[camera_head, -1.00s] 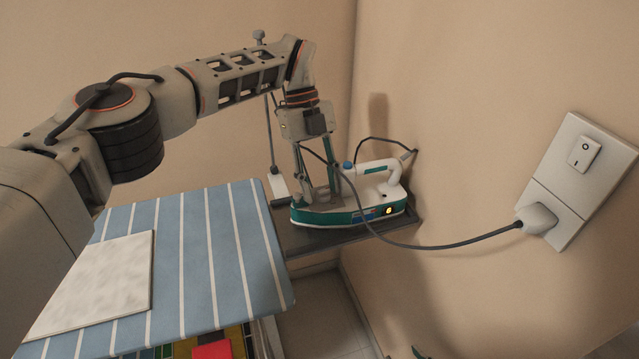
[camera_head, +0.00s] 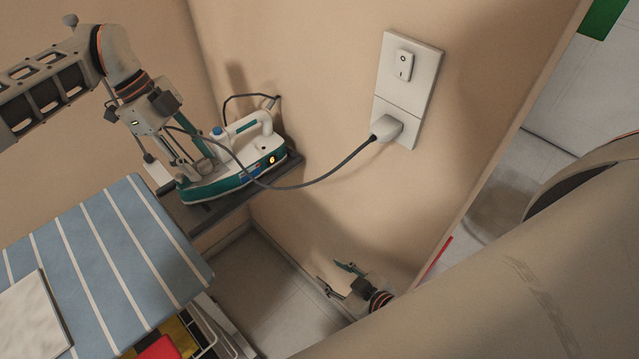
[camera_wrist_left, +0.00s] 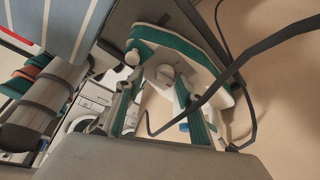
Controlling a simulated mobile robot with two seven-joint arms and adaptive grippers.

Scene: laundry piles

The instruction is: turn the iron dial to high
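The white and teal iron (camera_head: 225,178) rests on a dark shelf by the wall, with an orange light lit on its end. My left gripper (camera_head: 197,165) is at the iron's left part, fingers pointing down and apart. In the left wrist view, a round white dial (camera_wrist_left: 164,76) on the iron (camera_wrist_left: 180,45) shows in the gap between the open fingers of my left gripper (camera_wrist_left: 158,100); I cannot tell whether they touch it. The dial is hidden in the head view. My right gripper (camera_head: 338,279) is low near the floor, open and empty.
The iron's cord (camera_head: 320,180) runs to a plug (camera_head: 386,128) in the wall plate, below a switch (camera_head: 404,65). It crosses the left wrist view close to the fingers. A striped blue ironing board (camera_head: 110,250) stands at the left, with a pale folded cloth (camera_head: 30,315).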

